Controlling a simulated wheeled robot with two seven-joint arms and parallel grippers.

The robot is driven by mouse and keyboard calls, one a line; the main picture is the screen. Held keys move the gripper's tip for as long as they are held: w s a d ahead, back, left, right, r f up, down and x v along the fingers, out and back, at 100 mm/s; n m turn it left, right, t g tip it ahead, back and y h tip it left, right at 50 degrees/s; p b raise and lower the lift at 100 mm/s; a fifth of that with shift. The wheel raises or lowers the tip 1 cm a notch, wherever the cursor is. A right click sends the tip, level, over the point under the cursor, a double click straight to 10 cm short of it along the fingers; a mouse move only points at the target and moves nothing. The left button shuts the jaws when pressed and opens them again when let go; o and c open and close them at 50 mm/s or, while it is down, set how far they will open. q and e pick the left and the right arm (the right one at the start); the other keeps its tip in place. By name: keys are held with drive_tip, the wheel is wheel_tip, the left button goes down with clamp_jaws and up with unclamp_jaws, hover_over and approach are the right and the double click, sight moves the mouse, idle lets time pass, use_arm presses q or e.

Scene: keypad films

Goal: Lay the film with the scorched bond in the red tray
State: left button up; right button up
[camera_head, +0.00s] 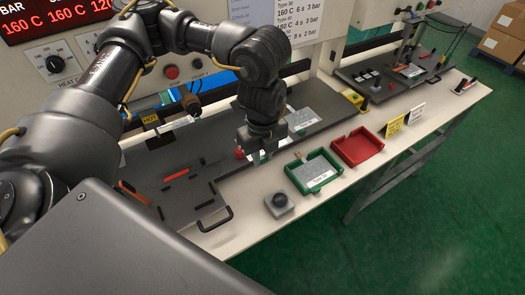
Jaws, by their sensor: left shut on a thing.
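My left gripper (261,148) points down over the front edge of the grey bench plate, left of the green tray. It is shut on a small pale piece, probably a film (257,158), mostly hidden by the fingers. The red tray (375,137) lies further right on the white bench and looks empty. A scorched bond cannot be made out on anything from here. My right gripper is out of view.
Yellow (394,127) and white (415,114) sign cards stand right of the red tray. A dark plate with a black handle (215,219) lies at left. The heat-control panel stands behind.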

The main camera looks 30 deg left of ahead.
use_arm(q)
drive_tip(key=n, duration=0.3)
drive_tip(key=shift+w+a+b, duration=0.1)
drive_tip(key=shift+w+b, duration=0.15)
drive_tip(key=shift+b, duration=0.05)
drive_tip(key=n, duration=0.4)
drive_tip(key=shift+w+a+f+b, duration=0.1)
drive_tip(key=shift+w+a+b, duration=0.1)
drive_tip(key=shift+w+b, duration=0.1)
drive_tip(key=n, duration=0.4)
drive_tip(key=w+n, duration=0.1)
drive_tip(key=n, duration=0.1)
drive_tip(key=shift+a+b, duration=0.25)
drive_tip(key=shift+b, duration=0.1)
drive_tip(key=shift+s, duration=0.1)
